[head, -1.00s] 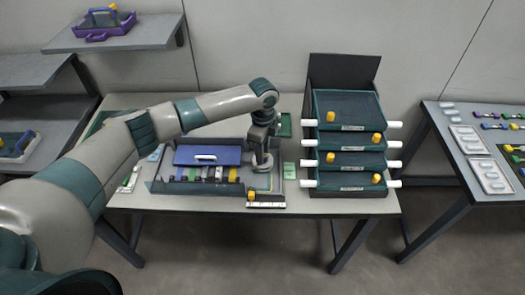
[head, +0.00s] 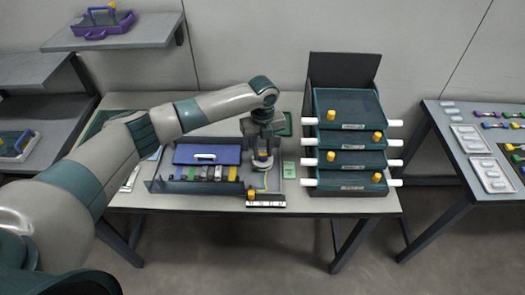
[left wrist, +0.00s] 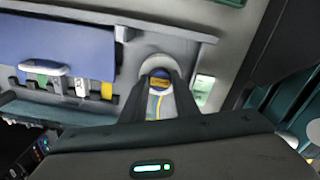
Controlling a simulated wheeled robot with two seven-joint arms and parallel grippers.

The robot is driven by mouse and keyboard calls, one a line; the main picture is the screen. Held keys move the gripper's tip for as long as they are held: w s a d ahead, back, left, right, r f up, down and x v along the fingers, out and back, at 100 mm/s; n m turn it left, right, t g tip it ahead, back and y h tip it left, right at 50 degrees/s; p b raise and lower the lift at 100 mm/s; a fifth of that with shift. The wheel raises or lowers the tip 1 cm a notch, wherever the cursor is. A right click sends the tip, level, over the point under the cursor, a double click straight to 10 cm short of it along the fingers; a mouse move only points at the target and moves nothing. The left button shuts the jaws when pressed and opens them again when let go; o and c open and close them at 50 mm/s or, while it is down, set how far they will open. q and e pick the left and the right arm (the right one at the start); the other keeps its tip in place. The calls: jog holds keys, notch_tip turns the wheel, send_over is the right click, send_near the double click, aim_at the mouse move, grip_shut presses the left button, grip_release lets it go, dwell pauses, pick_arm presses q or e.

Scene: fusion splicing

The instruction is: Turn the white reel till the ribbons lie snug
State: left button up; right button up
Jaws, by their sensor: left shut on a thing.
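The white reel (left wrist: 153,63) shows as a pale round rim at the right end of the work tray, with a dark blue and orange centre knob (left wrist: 160,81). In the head view, the reel (head: 262,165) sits below my left gripper (head: 262,152). My left gripper (left wrist: 160,98) points down at the reel, its fingers on either side of the knob and shut on it. A yellow ribbon (left wrist: 156,104) runs from the reel toward the front between the fingers. The fingers hide part of the reel and any other ribbons, so I cannot tell how snug they lie.
A blue-lidded box (head: 207,155) with several coloured blocks in front fills the left of the tray. A yellow knob (head: 251,194) stands at the tray's front edge. A green card (head: 289,170) lies to the right, before a rack of teal drawers (head: 348,145).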

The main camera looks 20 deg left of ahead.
aim_at(263, 154)
pick_arm(q)
jog(key=shift+r+m, duration=0.1)
jog(key=shift+m, duration=0.4)
jog(key=o, duration=1.1)
jog(key=shift+c, duration=0.2)
notch_tip(263, 154, up, 17)
jog(key=b, duration=0.4)
jog(key=shift+r, duration=0.2)
